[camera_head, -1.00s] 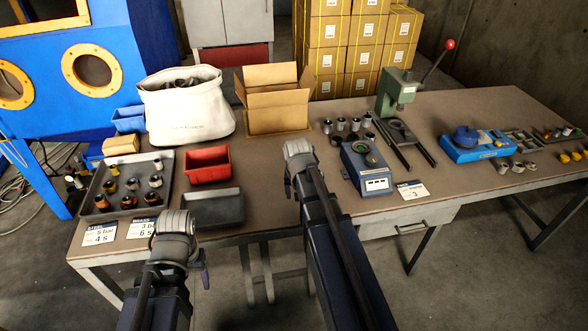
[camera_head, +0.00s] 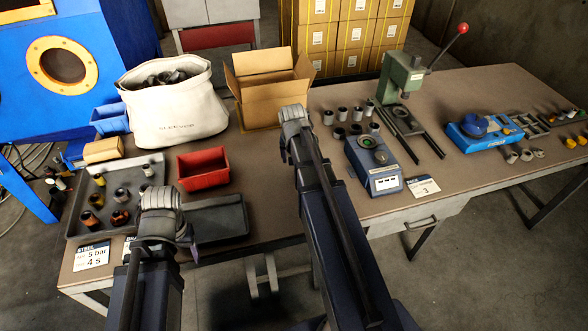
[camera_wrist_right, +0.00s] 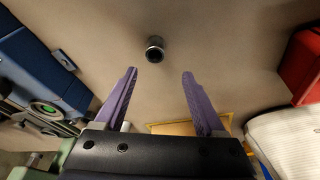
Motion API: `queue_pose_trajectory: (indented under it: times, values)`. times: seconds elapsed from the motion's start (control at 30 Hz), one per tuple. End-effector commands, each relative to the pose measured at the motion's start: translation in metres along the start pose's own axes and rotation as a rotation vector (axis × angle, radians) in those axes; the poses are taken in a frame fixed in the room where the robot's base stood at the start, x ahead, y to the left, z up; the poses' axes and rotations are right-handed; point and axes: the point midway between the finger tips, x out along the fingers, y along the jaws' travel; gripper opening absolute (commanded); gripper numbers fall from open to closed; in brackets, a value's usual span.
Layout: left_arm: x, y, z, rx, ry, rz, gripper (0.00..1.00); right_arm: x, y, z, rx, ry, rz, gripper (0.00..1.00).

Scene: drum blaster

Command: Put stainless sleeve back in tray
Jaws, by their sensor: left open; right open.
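A grey metallic sleeve (camera_wrist_right: 155,50) stands alone on the table in the right wrist view, just beyond and between the fingertips of my right gripper (camera_wrist_right: 160,72). That gripper is open and empty. In the head view I cannot make this sleeve out; my right arm covers part of the table there. A dark grey tray (camera_head: 122,178) at the left holds several sleeves, some grey and some brass or copper coloured. An empty black tray (camera_head: 222,222) lies to its right. My left gripper (camera_head: 185,250) is over the front edge near both trays; its fingertips are mostly hidden.
A red bin (camera_head: 203,170), a white bag (camera_head: 175,118) and an open cardboard box (camera_head: 270,95) stand behind the trays. A blue gauge (camera_head: 375,165), several grey sleeves (camera_head: 340,133) and a green press (camera_head: 403,80) are right of my right arm.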

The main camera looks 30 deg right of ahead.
Motion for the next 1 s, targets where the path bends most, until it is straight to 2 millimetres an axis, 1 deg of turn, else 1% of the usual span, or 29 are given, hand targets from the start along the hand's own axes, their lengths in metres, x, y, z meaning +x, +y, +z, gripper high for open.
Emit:
queue_pose_trajectory:
  times: [0.17,0.4,0.67,0.77,1.0]
  values:
    - [0.005,0.001,0.000,0.000,0.000,0.000,0.67,0.005,0.000,0.001,0.000,0.000,0.000,0.72]
    - [0.026,0.003,-0.001,0.000,0.000,0.000,0.67,0.027,0.001,0.002,0.000,0.000,0.000,0.72]
    - [0.029,0.003,-0.002,0.000,0.000,0.000,0.67,0.029,0.001,0.002,0.000,0.000,0.000,0.72]
    - [0.036,0.004,-0.002,0.000,0.000,0.000,0.67,0.036,0.003,0.004,0.000,0.000,0.000,0.72]
    - [0.065,0.006,-0.004,0.000,0.000,0.000,0.67,0.065,0.009,0.011,0.000,0.000,0.000,0.72]
